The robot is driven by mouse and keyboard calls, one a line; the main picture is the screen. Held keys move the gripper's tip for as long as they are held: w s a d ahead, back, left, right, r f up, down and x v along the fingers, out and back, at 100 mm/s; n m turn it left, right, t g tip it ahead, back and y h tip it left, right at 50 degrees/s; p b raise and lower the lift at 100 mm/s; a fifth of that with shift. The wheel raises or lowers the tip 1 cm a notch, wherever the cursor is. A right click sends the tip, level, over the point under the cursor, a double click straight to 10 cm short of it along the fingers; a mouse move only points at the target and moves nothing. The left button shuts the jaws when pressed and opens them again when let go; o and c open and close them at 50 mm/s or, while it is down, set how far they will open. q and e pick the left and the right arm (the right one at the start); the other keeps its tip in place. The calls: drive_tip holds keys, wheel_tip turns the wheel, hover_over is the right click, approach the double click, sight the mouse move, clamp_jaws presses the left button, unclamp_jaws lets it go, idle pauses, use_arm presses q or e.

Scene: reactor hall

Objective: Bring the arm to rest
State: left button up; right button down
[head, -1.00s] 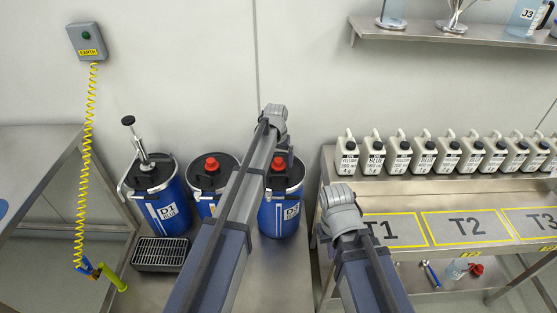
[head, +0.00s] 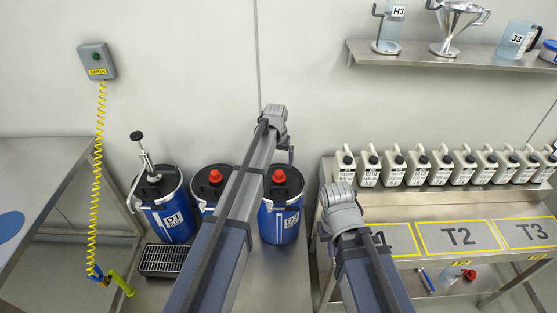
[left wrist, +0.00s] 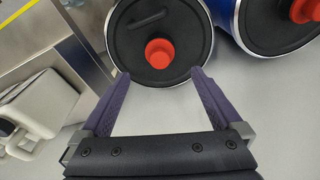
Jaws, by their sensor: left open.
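My left arm (head: 225,225) reaches up the middle of the head view, its wrist in front of the blue drums. My left gripper (left wrist: 160,78) is open in the left wrist view, with nothing between its fingers. Beyond the fingertips is a black drum lid with a red cap (left wrist: 159,53). My right arm (head: 372,265) is bent in front of the right bench's left end. Its gripper does not show.
Blue drums stand on the metal bench: one with a pump (head: 164,207), two with red caps. A black grate (head: 162,260) lies in front. Jerrycans (head: 394,166) line the right bench behind marked areas (head: 458,237). A shelf (head: 450,57) and an earth box (head: 97,61) are on the wall.

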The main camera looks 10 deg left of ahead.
use_arm(q)
drive_tip(key=shift+s, duration=0.1)
drive_tip(key=s+d+m, duration=0.1)
drive_tip(key=s+d, duration=0.2)
drive_tip(key=s, duration=0.7)
drive_tip(key=s+d+m+g+y, duration=0.1)
drive_tip(key=s+d, duration=0.2)
drive_tip(key=s, duration=0.8)
drive_tip(key=s+d+m+g, duration=0.1)
drive_tip(key=s+d, duration=0.2)
drive_tip(key=s, duration=0.8)
drive_tip(key=shift+d, duration=0.3)
